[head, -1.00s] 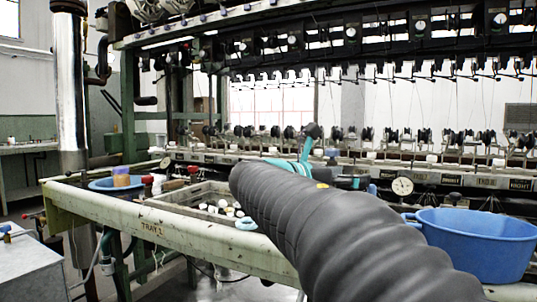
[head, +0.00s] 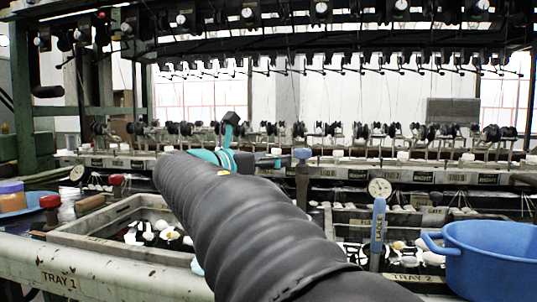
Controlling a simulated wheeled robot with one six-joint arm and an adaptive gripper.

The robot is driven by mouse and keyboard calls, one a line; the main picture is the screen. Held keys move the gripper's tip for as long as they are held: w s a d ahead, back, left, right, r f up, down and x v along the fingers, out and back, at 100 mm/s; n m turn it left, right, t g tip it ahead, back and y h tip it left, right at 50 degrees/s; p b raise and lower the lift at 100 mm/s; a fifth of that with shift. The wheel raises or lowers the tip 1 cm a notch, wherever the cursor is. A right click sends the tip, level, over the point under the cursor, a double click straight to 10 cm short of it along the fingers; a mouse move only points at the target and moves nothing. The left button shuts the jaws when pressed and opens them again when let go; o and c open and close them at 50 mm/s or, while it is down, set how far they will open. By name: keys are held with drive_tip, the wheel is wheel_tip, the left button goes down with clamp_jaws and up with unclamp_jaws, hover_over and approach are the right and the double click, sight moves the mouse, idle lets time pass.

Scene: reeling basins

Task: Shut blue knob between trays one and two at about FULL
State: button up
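Tray one, labelled TRAY 1, is the framed basin (head: 85,237) at the left with pale cocoons in dark water. Tray two, labelled TRAY 2, is at the right, partly hidden by a blue tub. Between them, a small blue-grey knob (head: 302,154) tops a brass-coloured valve stem just right of my arm. A bright blue upright handle (head: 378,224) stands farther right, at tray two's near side. My gripper (head: 232,130) shows only as teal and dark parts beyond my sleeved arm. It appears left of the knob; its fingers are unclear and contact cannot be judged.
The blue tub (head: 490,262) sits at the right front. Red knobs (head: 117,180) and a blue basin (head: 25,207) are at the left. Reeling machinery spans the back.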

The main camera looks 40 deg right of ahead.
sight(296, 154)
drive_tip(key=d, duration=1.1)
drive_tip(key=shift+w+d, duration=0.1)
drive_tip(key=shift+w, duration=0.2)
drive_tip(key=c, duration=1.2)
